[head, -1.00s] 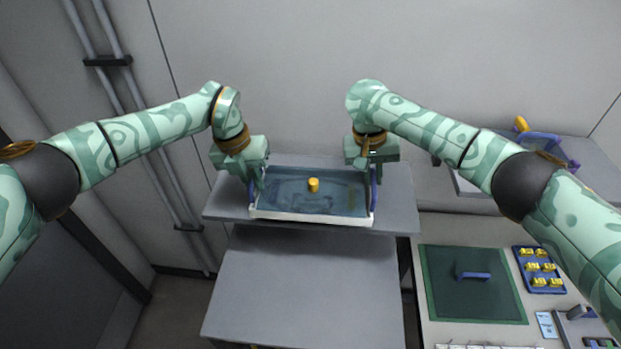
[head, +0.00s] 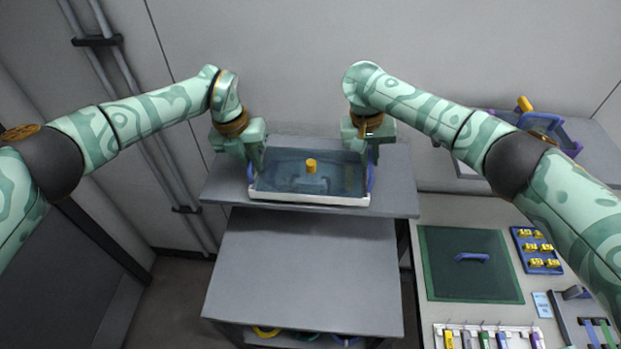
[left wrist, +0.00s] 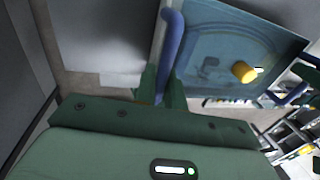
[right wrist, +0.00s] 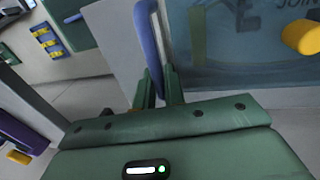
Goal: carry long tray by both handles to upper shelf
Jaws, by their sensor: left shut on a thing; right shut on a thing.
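The long tray (head: 310,197) has a white rim and a blue-grey inside, with a yellow cylinder (head: 311,165) standing in it. It is at the upper shelf (head: 225,188), level and lengthwise; I cannot tell if its underside touches the shelf. My left gripper (head: 257,170) is shut on the left blue handle (left wrist: 172,40). My right gripper (head: 367,158) is shut on the right blue handle (head: 371,178), which also shows in the right wrist view (right wrist: 150,40). The fingers hide part of each handle.
A lower grey shelf (head: 305,265) is bare below. At right, a worktable holds a green mat (head: 470,280) and a blue tray of yellow pieces (head: 537,250). A purple-edged bin (head: 555,130) sits on a side shelf behind my right arm. The wall is close behind.

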